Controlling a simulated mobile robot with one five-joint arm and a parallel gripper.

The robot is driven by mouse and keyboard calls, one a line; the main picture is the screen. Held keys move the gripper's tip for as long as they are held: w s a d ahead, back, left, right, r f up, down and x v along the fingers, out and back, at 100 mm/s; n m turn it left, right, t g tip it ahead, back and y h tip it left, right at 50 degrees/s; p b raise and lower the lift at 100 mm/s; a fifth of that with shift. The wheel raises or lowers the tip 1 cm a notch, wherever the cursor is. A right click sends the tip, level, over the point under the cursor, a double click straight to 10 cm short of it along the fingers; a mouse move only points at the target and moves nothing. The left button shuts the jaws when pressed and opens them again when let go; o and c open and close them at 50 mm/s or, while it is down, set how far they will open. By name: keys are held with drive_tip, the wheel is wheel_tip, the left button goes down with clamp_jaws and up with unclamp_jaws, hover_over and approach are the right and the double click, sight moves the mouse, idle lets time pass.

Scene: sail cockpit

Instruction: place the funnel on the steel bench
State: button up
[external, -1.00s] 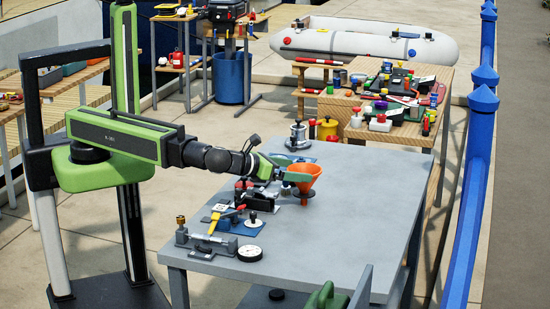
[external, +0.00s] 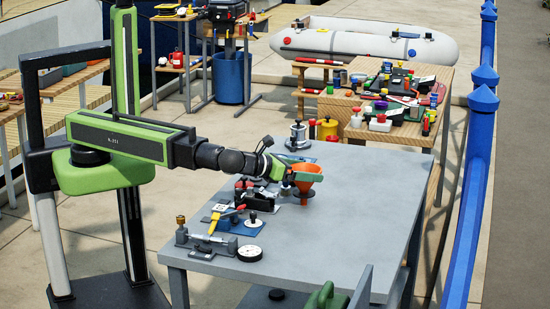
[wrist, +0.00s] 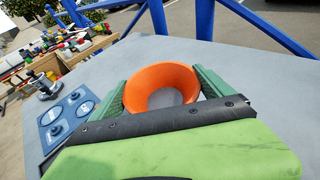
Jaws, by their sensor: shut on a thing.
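The orange funnel (external: 308,176) is upright, wide mouth up, at the end of my arm over the steel bench (external: 340,235). In the wrist view the funnel (wrist: 160,86) sits between the two green fingers of my gripper (wrist: 162,92), which is shut on it. In the external view my gripper (external: 300,179) reaches the funnel from the left. The funnel's lower end is partly hidden, and a dark round shape shows under it; I cannot tell whether the funnel touches the bench top.
The bench's middle and right are clear. A blue railing (external: 468,190) runs along the right.

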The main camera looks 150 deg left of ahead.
drive_tip(key=r+p, duration=0.5)
drive_tip(key=shift+w+d+r, duration=0.15)
drive_tip(key=shift+d, duration=0.2)
drive_tip(key=w+d+r+p, duration=0.2)
drive_tip(key=d+r+p, duration=0.3)
drive_tip(key=d, duration=0.5)
drive_tip(key=shift+w+d+r+p, duration=0.3)
drive_tip(key=shift+w+r+p, duration=0.1)
drive_tip(key=shift+p, duration=0.1)
drive_tip(key=shift+s, duration=0.1)
